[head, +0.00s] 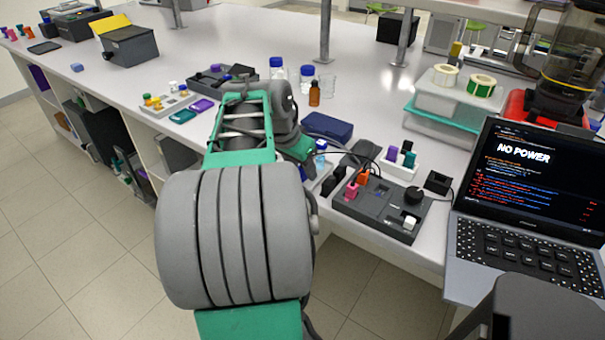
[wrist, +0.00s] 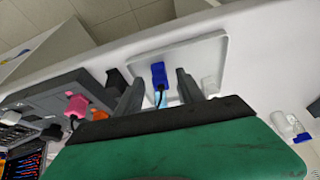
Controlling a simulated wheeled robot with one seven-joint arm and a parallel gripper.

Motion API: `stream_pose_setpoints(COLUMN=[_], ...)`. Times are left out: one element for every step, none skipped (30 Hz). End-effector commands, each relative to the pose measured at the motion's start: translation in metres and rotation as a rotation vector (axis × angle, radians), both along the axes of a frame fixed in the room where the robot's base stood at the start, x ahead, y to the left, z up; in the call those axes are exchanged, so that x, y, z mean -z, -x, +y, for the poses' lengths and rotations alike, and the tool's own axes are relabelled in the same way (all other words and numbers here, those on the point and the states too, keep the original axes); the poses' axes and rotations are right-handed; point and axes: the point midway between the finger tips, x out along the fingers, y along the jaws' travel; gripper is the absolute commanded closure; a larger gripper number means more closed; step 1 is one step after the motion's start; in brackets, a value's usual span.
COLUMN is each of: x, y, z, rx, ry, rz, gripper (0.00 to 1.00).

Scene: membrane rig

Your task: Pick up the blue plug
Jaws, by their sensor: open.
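The blue plug (wrist: 158,75) lies on a shallow white tray (wrist: 218,50) in the wrist view, with a dark cable running from it toward my gripper. My gripper (wrist: 160,79) is open, with one dark finger on each side of the plug. The plug appears between the fingers with a gap on both sides. I cannot tell how far above the tray the fingertips are. In the head view my arm hides most of the tray area, and I cannot make out the plug clearly there.
A dark device box (head: 382,208) with a pink plug (head: 351,190) and an orange plug (head: 362,178) stands right of my arm. A laptop (head: 530,200) reading "NO POWER" is farther right.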

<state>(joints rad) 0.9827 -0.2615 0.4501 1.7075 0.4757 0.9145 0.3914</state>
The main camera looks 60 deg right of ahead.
Motion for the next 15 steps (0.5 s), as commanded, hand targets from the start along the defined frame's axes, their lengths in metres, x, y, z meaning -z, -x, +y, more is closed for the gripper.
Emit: stream_pose_setpoints(x=[0.0038, 0.0049, 0.0054, 0.0053, 0.0051, 0.0051, 0.0051, 0.0051, 0.0050, 0.0050, 0.0049, 0.0049, 0.0049, 0.0048, 0.0048], y=[0.0003, 0.0002, 0.0001, -0.0001, -0.0001, -0.0002, -0.0002, -0.0002, -0.0003, -0.0003, -0.0003, -0.0003, -0.0003, -0.0003, -0.0003], z=[-0.0015, -0.0019, -0.0022, -0.0022, -0.0021, -0.0020, -0.0020, -0.0020, -0.0019, -0.0019, -0.0019, -0.0018, -0.0018, -0.0018, -0.0018], rx=[-0.001, -0.001, -0.001, -0.003, -0.003, -0.003, -0.003, -0.003, -0.003, -0.003, -0.003, -0.003, -0.003, -0.003, -0.003], ry=[0.000, 0.000, 0.001, 0.001, 0.001, 0.001, 0.001, 0.001, 0.001, 0.001, 0.001, 0.001, 0.001, 0.001, 0.001], rz=[0.000, -0.001, 0.000, -0.001, -0.001, -0.001, -0.001, -0.001, -0.001, -0.001, -0.001, -0.001, -0.001, -0.001, -0.001], gripper=[0.55, 0.55, 0.55, 0.55, 0.55, 0.55, 0.55, 0.56, 0.59, 0.62, 0.64, 0.68, 0.70, 0.73, 0.76])
